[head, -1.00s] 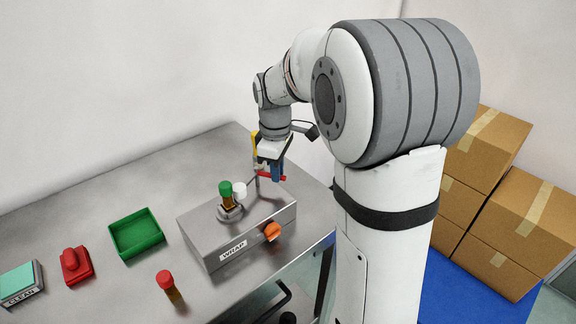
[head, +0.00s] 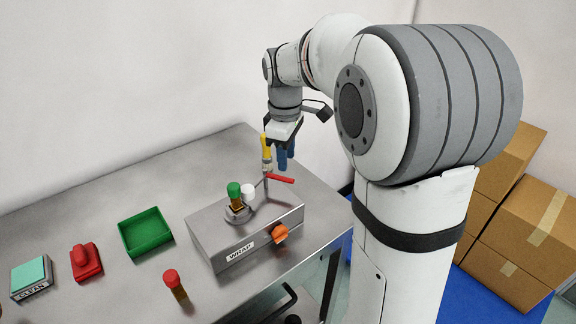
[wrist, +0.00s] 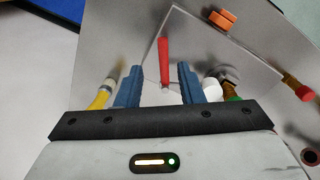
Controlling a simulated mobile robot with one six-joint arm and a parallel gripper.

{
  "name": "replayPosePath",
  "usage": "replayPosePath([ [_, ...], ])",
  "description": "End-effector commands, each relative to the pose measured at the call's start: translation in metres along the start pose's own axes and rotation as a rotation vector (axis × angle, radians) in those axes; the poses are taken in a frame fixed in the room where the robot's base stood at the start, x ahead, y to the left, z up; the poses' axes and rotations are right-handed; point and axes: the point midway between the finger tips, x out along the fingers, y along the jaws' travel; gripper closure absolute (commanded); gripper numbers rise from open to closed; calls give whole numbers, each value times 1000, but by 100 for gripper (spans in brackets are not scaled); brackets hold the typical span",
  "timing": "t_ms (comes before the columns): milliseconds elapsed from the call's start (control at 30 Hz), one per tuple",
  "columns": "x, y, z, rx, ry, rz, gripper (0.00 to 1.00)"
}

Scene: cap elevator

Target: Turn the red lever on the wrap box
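The wrap box (head: 222,240) is a grey metal box on the table, with "WRAP" on its front. The red lever (head: 281,178) stands out to the right from a thin post at the box's back end. In the wrist view the lever (wrist: 164,50) points away, in line with the gap between my fingers. My gripper (head: 284,163) is open and empty, with blue fingers, just above and behind the lever. Its two fingers (wrist: 158,78) show apart in the wrist view, with the lever's post between them. I cannot tell the exact height gap.
A green-capped vial (head: 235,193) and a white knob (head: 248,191) are on the box; an orange knob (head: 280,234) is on its front. A yellow-handled item (head: 266,148) is close left of my fingers. A green tray (head: 146,233) and red-capped vial (head: 175,285) lie left.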

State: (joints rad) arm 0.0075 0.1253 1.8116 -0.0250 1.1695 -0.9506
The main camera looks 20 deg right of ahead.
Motion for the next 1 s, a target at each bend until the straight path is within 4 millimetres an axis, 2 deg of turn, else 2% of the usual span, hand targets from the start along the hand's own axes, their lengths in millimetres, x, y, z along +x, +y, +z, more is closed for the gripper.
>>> replayPosePath([
  [100,-17,1,-1,0,1,2,66],
  [200,-25,1,-1,0,1,2,66],
  [667,-28,-2,2,13,2,3,66],
  [767,-29,-23,15,113,18,19,66],
  [867,-25,-54,36,272,47,41,66],
  [1000,-11,-103,67,524,98,65,66],
])
